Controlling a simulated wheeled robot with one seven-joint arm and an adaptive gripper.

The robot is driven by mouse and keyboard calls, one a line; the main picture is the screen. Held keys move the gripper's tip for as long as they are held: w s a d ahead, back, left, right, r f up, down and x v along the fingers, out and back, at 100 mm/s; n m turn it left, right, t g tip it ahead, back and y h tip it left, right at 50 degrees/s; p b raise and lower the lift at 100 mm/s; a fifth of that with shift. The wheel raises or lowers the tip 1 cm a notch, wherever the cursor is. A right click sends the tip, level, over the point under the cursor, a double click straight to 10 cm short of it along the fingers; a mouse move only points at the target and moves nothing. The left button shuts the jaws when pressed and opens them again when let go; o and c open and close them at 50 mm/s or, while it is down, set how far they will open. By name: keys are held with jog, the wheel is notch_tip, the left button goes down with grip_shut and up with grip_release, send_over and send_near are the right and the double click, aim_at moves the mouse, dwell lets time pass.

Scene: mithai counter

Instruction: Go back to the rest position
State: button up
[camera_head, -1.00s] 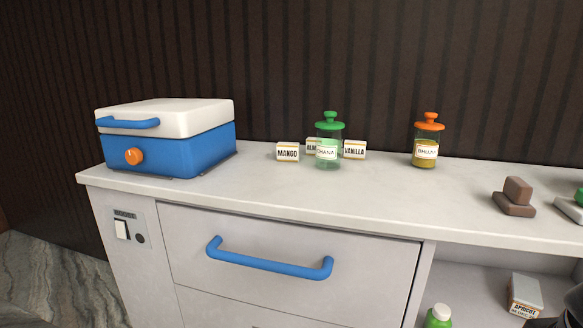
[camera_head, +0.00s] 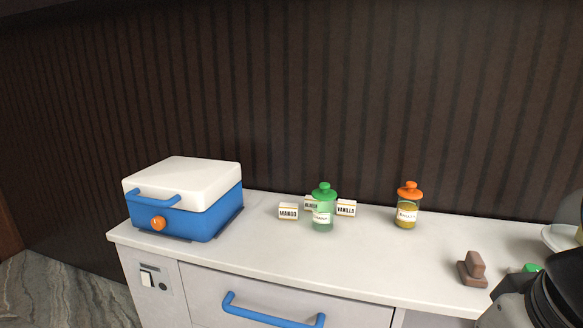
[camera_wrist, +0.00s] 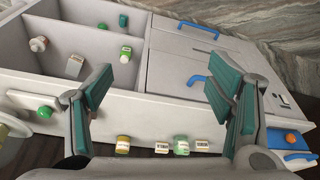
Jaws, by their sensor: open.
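My gripper (camera_wrist: 160,78) is open and empty in the wrist view, its two teal-padded fingers spread wide above the counter front. Part of my dark arm shows at the lower right of the head view; the gripper itself does not show there. The white counter (camera_head: 260,255) lies below, with a shut drawer with a blue handle (camera_head: 270,312). The wrist view shows the counter upside down, with the open shelves (camera_wrist: 75,25) at the upper left.
A blue box with a white lid (camera_head: 190,210) stands at the left. A green-lidded jar (camera_head: 323,212), small label boxes (camera_head: 288,212), an orange-lidded jar (camera_head: 408,210) and brown blocks (camera_head: 472,270) stand along the counter. Bottles and small boxes lie in the shelves.

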notch_tip(320, 180, up, 9)
jog(key=s+t+p, duration=0.1)
jog(key=s+p, duration=0.1)
jog(key=p, duration=0.5)
jog(key=shift+r, duration=0.2)
